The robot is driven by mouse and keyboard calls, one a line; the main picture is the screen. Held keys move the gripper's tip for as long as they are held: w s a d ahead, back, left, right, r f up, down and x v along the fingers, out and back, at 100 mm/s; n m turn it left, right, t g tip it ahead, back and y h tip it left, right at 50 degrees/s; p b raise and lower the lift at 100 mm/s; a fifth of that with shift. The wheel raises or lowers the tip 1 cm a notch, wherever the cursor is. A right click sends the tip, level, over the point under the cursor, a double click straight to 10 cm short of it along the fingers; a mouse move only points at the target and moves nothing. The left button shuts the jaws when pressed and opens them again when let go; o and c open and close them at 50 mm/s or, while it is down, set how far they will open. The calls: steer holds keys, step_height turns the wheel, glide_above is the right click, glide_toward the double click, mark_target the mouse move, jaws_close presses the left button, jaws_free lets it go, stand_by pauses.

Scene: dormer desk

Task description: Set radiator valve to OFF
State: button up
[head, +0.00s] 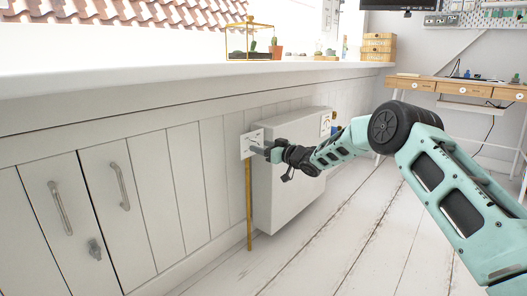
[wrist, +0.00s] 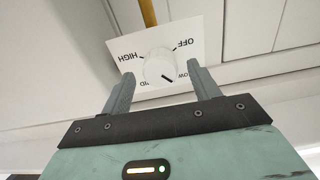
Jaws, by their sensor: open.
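The radiator valve is a round white knob (wrist: 157,66) on a white label plate (wrist: 190,28). The plate also shows in the head view (head: 249,139), at the radiator's near left end. In the wrist view, upside-down labels read HIGH at left and OFF at upper right. LOW and MID are partly hidden by my fingers. A dark pointer line on the knob points to the lower right, nearest LOW. My gripper (wrist: 163,88) is open, one finger on each side of the knob's lower part, with gaps visible. In the head view, my gripper (head: 267,151) is at the plate; the knob is hidden.
The white radiator (head: 285,190) stands against panelled cupboards with metal handles (head: 119,186). A brass pipe (head: 249,208) runs down below the plate. Another label plate (head: 326,124) is at the radiator's far end. The white windowsill (head: 150,84) overhangs above. Plank floor (head: 330,235) is clear.

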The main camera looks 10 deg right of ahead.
steer(key=c, duration=1)
steer(key=shift+n, duration=0.3)
steer(key=n+p, duration=0.1)
steer(key=n, duration=0.1)
steer(key=shift+a+n, duration=0.1)
steer(key=shift+n, duration=0.2)
steer(key=n, duration=0.4)
steer(key=shift+n+p, duration=0.3)
steer(key=shift+f+n+b, duration=0.1)
steer(key=shift+n+b, duration=0.6)
steer(key=shift+n, duration=3.5)
